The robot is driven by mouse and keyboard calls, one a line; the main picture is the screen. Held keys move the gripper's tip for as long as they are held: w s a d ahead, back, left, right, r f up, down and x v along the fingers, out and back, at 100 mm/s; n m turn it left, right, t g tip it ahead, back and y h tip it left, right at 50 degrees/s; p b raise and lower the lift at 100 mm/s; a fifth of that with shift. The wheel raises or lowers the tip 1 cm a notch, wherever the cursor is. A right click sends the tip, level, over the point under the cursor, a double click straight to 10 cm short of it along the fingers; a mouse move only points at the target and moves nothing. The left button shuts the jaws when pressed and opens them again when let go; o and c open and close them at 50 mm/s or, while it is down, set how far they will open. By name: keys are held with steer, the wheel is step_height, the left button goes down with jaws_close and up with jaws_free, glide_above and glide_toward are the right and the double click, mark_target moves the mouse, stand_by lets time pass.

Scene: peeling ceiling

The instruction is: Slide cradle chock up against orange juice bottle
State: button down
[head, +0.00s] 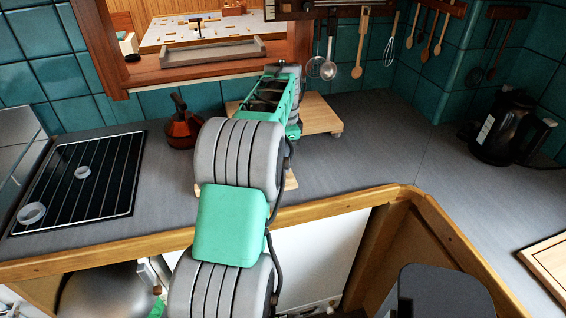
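I cannot make out an orange juice bottle in the head view. No piece shows clearly enough to be named as the cradle chock. My green and grey arm reaches from the bottom over the counter and covers much of its middle. My gripper's fingers do not show; the far end of the arm hides them. A pale wooden board (318,116) on small feet lies at the back of the counter, partly behind my arm. Another pale wooden piece (291,180) shows at the arm's edge near the counter front, mostly hidden.
A dark copper-coloured pot (182,127) stands left of my arm, beside a black hob (82,183). A black kettle (503,128) stands at the right back. Utensils hang on the teal tiled wall. The grey counter (370,140) is clear right of my arm.

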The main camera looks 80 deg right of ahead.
steer(key=shift+w+a, duration=0.15)
steer(key=shift+w, duration=0.15)
steer(key=c, duration=1.6)
jaws_free()
steer(key=shift+o, duration=0.6)
steer(key=o, duration=0.4)
steer(key=shift+c, duration=0.2)
step_height(320, 180, up, 8)
steer(key=p, duration=0.6)
steer(key=shift+p, duration=0.35)
steer(key=shift+f, duration=0.1)
steer(key=shift+c, duration=0.4)
